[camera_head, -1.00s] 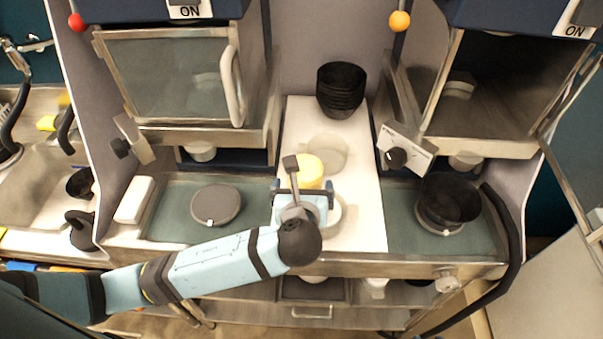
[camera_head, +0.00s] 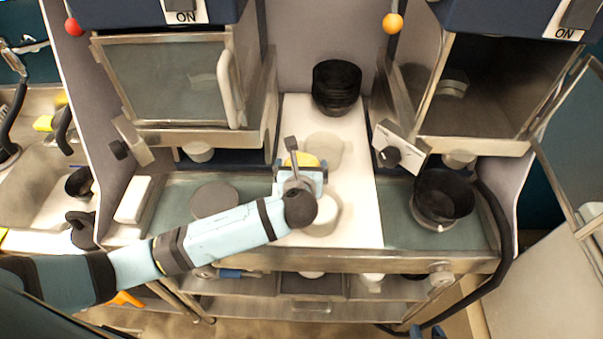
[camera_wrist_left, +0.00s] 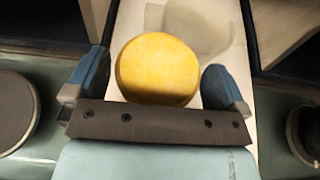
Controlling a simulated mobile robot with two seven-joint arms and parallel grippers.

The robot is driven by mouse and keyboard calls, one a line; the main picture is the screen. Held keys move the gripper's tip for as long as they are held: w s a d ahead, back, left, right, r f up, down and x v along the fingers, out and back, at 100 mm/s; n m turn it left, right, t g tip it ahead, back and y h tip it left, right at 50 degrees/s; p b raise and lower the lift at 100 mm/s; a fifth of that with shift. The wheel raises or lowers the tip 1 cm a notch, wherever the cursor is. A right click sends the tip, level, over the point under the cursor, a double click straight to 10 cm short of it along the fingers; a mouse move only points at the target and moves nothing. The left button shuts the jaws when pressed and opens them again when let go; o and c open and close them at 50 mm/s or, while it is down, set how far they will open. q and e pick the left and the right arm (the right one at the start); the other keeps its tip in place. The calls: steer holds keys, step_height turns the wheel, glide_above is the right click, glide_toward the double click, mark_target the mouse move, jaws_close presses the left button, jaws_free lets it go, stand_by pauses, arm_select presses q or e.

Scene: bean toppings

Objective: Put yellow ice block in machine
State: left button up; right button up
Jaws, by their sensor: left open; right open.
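The yellow ice block (camera_head: 304,159) is a round disc on the white counter strip, partly hidden by my left gripper (camera_head: 299,174). In the left wrist view the block (camera_wrist_left: 157,68) sits between the two spread blue fingers, with a gap on each side. My left gripper is open. My right gripper (camera_head: 428,331) only just shows its blue fingertips, apart, at the bottom edge. Two machines stand at the back: the left machine (camera_head: 165,85) has a shut glass door, and the right machine (camera_head: 485,90) has an open front.
Black stacked bowls (camera_head: 337,84) stand at the back of the white strip (camera_head: 352,215). Pale round blocks stand near the yellow one. A grey disc (camera_head: 213,199) lies left, and a black bowl (camera_head: 443,195) stands right.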

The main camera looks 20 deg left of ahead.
arm_select(q)
steer(key=c, duration=0.9)
steer(key=shift+r, duration=0.1)
steer(key=shift+c, duration=0.7)
steer(key=shift+r, duration=0.1)
